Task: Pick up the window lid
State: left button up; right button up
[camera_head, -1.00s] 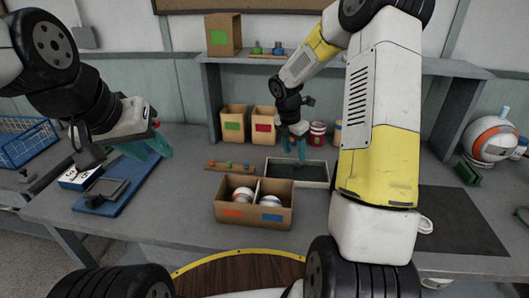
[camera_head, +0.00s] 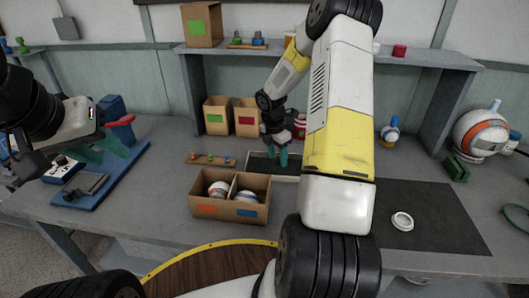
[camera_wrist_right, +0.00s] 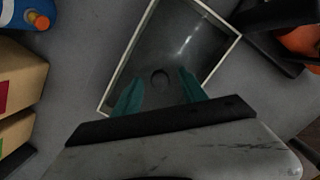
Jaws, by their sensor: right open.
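The window lid (camera_wrist_right: 190,50) looks like a pale rectangular frame with a dark glassy pane and a small round knob (camera_wrist_right: 160,78) on it. In the head view it lies on the bench as a framed dark panel (camera_head: 258,167), partly hidden by my right arm. My right gripper (camera_wrist_right: 158,98) is open and points down over the pane. Its teal fingertips lie on either side of the knob in the wrist view; I cannot tell whether they touch it. My left gripper (camera_head: 97,150) is over the bench's left side, its teal fingers apart and empty.
A cardboard box (camera_head: 211,208) with two balls stands in front of the lid. Two cardboard bins (camera_head: 247,116) stand behind it. A blue press base (camera_head: 105,180) is at left. A dark mat (camera_head: 440,215) with a white ring (camera_head: 402,221) is at right.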

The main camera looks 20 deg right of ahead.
jog(key=shift+f, duration=0.25)
grip_shut()
jog(key=shift+r, duration=0.1)
